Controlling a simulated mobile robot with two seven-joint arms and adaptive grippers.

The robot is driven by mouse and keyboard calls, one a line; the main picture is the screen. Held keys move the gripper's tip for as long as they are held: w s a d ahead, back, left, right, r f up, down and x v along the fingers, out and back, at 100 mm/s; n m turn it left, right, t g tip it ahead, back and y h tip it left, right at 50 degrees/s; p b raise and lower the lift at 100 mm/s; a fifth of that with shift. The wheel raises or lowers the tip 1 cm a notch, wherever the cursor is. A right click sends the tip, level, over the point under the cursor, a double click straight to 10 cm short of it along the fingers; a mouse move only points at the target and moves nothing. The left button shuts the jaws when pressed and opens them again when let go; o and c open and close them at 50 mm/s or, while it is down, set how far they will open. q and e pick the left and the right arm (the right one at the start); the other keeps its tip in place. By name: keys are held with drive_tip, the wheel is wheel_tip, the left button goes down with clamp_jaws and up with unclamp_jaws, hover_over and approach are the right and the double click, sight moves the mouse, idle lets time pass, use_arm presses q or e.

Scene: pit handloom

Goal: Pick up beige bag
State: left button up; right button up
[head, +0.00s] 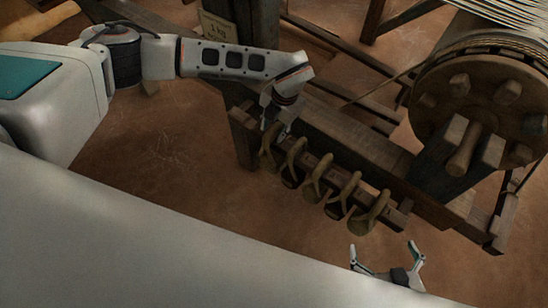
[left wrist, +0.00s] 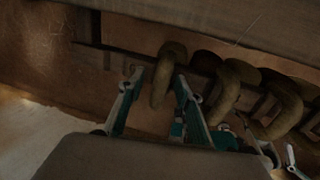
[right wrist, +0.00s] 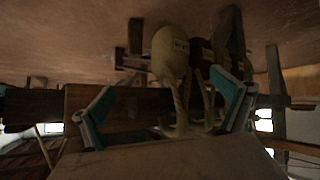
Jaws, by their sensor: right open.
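Several tan and olive looped bags hang in a row from a wooden rail in the head view. The rightmost, a beige bag (head: 361,227), is nearest my right gripper (head: 388,262). In the right wrist view a pale beige bag (right wrist: 170,52) with small dark markings and a twisted rope loop shows between and beyond my right gripper's open, empty fingers (right wrist: 165,105). My left gripper (head: 274,127) is at the leftmost loop (head: 267,160). In the left wrist view its fingers (left wrist: 157,85) stand apart with a loop (left wrist: 168,68) between or just beyond them; contact is unclear.
The wooden loom beam (head: 355,150) runs behind the bags. A large wooden wheel (head: 480,95) with pegs stands at the upper right. The brown floor (head: 170,170) left of the rail is clear.

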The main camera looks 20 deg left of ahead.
use_arm(q)
drive_tip(key=shift+r, duration=0.1)
clamp_jaws()
drive_tip(key=shift+r, duration=0.1)
drive_tip(key=shift+w+r, duration=0.15)
drive_tip(key=shift+r, duration=0.7)
drive_tip(key=shift+r+p, duration=0.4)
drive_tip(key=shift+r, duration=0.55)
drive_tip(key=s+a+p, duration=0.1)
drive_tip(key=s+a, duration=0.2)
drive_tip(key=s, duration=0.5)
drive_tip(key=s+a+p, duration=0.1)
drive_tip(key=s+a, duration=0.2)
drive_tip(key=s, duration=0.6)
